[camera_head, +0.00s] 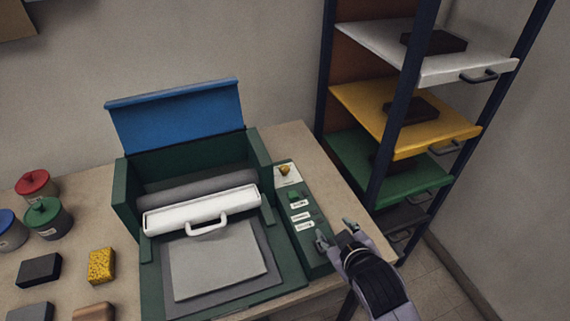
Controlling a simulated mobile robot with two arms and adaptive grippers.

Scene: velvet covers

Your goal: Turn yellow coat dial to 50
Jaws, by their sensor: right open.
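The yellow dial (285,170) sits at the far end of the control panel (313,244) on the right side of the green machine (128,208). Its scale is too small to read. My right gripper (337,232) is open and empty at the near end of the panel, below and to the right of the dial, apart from it. One finger shows over the panel's right edge. My left gripper is not in view.
The machine's blue lid (178,118) is raised, and a white handled bar (203,209) lies across it. A rack with white, yellow (372,112) and green shelves stands at the right. Jars (47,218), a yellow sponge (102,266) and dark blocks are on the left.

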